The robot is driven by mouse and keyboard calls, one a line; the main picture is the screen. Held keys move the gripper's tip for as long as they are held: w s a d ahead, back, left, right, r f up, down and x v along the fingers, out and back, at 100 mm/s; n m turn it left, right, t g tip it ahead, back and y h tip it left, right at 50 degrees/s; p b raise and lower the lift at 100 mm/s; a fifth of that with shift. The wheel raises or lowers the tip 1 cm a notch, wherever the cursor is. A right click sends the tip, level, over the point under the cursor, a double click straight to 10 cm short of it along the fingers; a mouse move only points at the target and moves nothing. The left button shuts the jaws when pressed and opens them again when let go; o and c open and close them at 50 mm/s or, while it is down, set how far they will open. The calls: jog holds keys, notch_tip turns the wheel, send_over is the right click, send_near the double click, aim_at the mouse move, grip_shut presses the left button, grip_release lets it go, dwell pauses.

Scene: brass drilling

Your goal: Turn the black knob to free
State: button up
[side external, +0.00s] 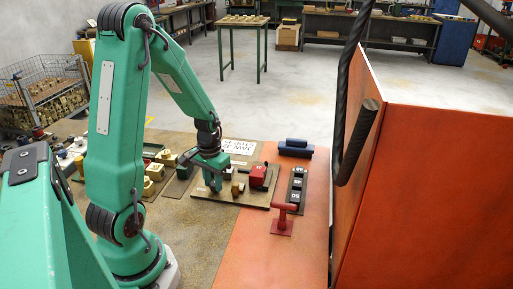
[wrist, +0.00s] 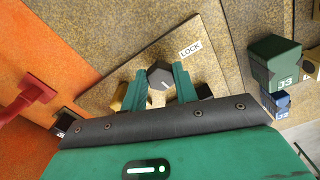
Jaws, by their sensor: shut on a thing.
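The black knob (wrist: 159,76) sits on a tan board (wrist: 125,75) in the wrist view, between the two green fingers of my gripper (wrist: 160,80). The fingers are closed on its sides. A pale mark shows on the knob's top, on the side toward my gripper's palm. A white label reading LOCK (wrist: 190,48) lies on the board to the knob's upper right. In the side external view my gripper (side external: 213,182) points down over the board (side external: 230,200), and I cannot make out the knob there. No label for free is readable.
A red block (side external: 258,175) and brass pieces (side external: 237,188) stand close to my gripper. A red T-handle (side external: 284,218), a black panel (side external: 297,190) and a blue block (side external: 296,148) are to the right. Green (wrist: 272,60) and blue numbered blocks (wrist: 277,103) show in the wrist view.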

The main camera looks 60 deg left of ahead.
aim_at(213, 184)
jog(key=shift+r+m, duration=0.1)
jog(key=shift+m, duration=0.8)
jog(key=o, duration=1)
jog(key=shift+r, duration=3.85)
